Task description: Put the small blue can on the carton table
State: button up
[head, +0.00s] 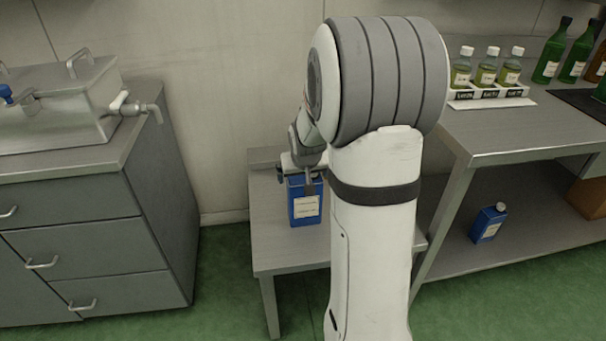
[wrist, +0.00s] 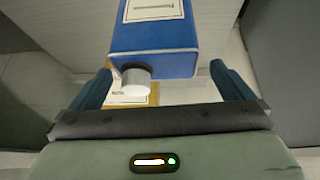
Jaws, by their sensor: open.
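A blue can (head: 305,207) with a white label stands upright on a low grey table (head: 277,250), which may be the carton table. In the wrist view the blue can (wrist: 155,40) shows its cap close to my gripper. My gripper (head: 303,180) is at the can's top in the head view. In the wrist view its two fingers (wrist: 160,68) are spread, one on each side of the can, with gaps visible. A yellowish, labelled thing (wrist: 138,97), perhaps a carton, shows beyond the cap. I cannot make it out in the head view, where my arm hides part of the table.
A second blue can (head: 489,224) stands on the right bench's lower shelf, near a brown box (head: 590,197). The right bench top (head: 515,130) holds a rack of small bottles (head: 487,90) and green bottles (head: 552,50). A drawer cabinet (head: 75,225) stands left. Green floor lies between.

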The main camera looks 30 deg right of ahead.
jog(key=p+v, duration=0.2)
jog(key=v, duration=1)
jog(key=s+a+f+n+g+y, duration=0.1)
jog(key=s+a+g, duration=0.1)
jog(key=s+a, duration=0.5)
jog(key=s+a+f+n+g+y, duration=0.1)
jog(key=s+a, duration=0.5)
jog(key=s, duration=0.6)
jog(key=shift+s+a+n+g, duration=0.2)
jog(key=shift+a+n+g, duration=0.2)
jog(key=shift+n+g, duration=0.1)
